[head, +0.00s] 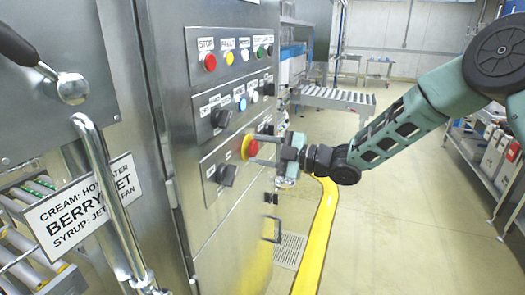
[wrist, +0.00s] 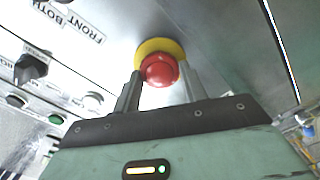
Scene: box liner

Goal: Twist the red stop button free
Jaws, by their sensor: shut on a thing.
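The red stop button (head: 252,147) is a round mushroom head on a yellow collar (head: 245,148), on the lower panel of the steel cabinet front. In the wrist view the red button (wrist: 159,70) sits between the two grey fingers, with its yellow collar (wrist: 150,46) behind it. My gripper (head: 262,149) reaches in from the right and is shut on the button, one finger on each side. In the wrist view my gripper (wrist: 160,80) hides the lower part of the panel.
Black selector knobs (head: 226,174) (head: 221,118) stand out left of and above the button. A black-tipped lever (head: 72,88) and a steel handle (head: 110,195) are at left.

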